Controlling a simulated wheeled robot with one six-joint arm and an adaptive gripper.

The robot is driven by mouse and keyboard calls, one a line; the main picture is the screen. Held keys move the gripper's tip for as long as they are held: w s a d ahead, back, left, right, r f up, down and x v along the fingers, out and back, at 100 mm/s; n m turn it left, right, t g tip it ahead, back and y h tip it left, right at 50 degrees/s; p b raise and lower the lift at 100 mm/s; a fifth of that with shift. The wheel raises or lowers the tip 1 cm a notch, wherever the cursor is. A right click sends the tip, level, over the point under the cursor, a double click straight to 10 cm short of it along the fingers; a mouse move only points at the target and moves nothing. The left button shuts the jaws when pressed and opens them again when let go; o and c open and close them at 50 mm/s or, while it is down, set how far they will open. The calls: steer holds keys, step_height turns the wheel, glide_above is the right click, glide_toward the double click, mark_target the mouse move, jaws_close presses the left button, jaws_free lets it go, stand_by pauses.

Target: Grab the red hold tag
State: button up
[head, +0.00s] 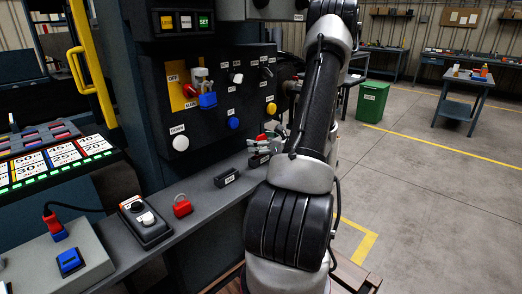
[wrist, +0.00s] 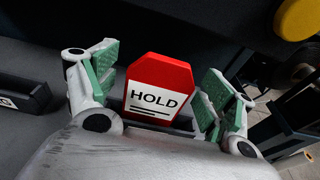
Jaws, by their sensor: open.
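The red hold tag (wrist: 158,92) has a white face marked HOLD and a clipped-corner red top. In the wrist view it stands between the two green-padded fingers of my open gripper (wrist: 163,82), with gaps visible on both sides. In the head view a bit of the red tag (head: 262,138) shows at my gripper (head: 270,141), over the grey ledge beside the control panel.
An empty-looking black labelled holder (head: 226,177) sits left of my gripper on the ledge (head: 205,195). A red padlock (head: 182,207) and a black button box (head: 145,222) lie further left. The control panel (head: 215,100) with knobs rises close behind.

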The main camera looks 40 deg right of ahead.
steer(key=c, duration=1.1)
steer(key=shift+o, duration=0.2)
step_height(320, 180, up, 10)
